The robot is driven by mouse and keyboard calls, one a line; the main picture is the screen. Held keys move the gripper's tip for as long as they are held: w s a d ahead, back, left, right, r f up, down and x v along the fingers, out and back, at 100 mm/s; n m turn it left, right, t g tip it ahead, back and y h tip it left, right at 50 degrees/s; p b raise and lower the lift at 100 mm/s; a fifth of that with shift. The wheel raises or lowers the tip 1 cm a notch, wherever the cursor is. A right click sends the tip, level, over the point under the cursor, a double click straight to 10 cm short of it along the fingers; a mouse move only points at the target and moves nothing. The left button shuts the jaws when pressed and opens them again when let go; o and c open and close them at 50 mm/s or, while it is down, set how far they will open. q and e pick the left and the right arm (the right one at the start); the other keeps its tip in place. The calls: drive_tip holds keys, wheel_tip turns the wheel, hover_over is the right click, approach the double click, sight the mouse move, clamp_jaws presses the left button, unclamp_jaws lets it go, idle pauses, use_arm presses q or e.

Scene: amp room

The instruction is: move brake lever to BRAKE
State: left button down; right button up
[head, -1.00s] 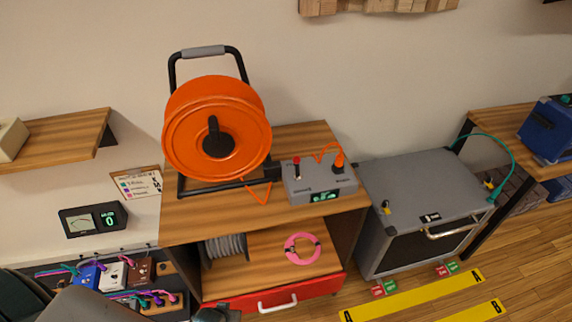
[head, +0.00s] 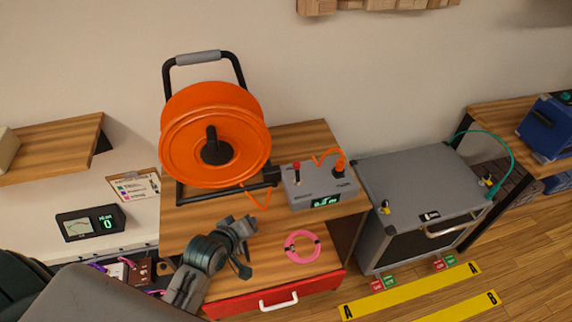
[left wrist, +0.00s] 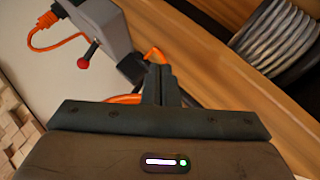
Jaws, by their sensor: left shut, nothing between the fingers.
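A grey control box (head: 318,186) with a lit display stands on the wooden bench right of the orange cable reel (head: 205,135). A short lever with a red knob (head: 297,166) rises from its top; its label is too small to read. The red knob also shows in the left wrist view (left wrist: 83,63), left of my fingers. My left gripper (head: 245,226) is shut and empty, in front of the bench top, lower left of the box and apart from the lever. My right gripper is out of view.
An orange cable (head: 325,157) runs to a plug on the box's right. A pink cable ring (head: 302,247) lies on the lower shelf, above a red drawer (head: 275,298). A grey cabinet (head: 420,200) stands right. Grey coiled cable shows in the left wrist view (left wrist: 275,40).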

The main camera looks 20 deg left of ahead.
sight(297, 171)
use_arm(q)
drive_tip(key=w+r+n+t, duration=0.4)
drive_tip(key=w+n+t, duration=0.1)
drive_tip(key=w+n, duration=0.4)
drive_tip(key=shift+w+a+r+t, duration=0.15)
drive_tip(key=shift+w+r+t, duration=0.25)
drive_tip(key=shift+w, duration=0.4)
drive_tip(key=w, duration=0.6)
drive_tip(key=w+f+p, duration=0.1)
drive_tip(key=w, duration=0.2)
drive_tip(key=shift+w+d, duration=0.15)
drive_tip(key=shift+d, duration=0.2)
drive_tip(key=d, duration=0.1)
drive_tip(key=d+p, duration=0.1)
drive_tip(key=d, duration=0.1)
drive_tip(key=shift+s+d+r+p, duration=0.15)
drive_tip(key=shift+s+p, duration=0.15)
drive_tip(key=shift+s, duration=0.1)
drive_tip(key=shift+s+d, duration=0.15)
drive_tip(key=shift+d, duration=0.1)
drive_tip(key=shift+a, duration=0.1)
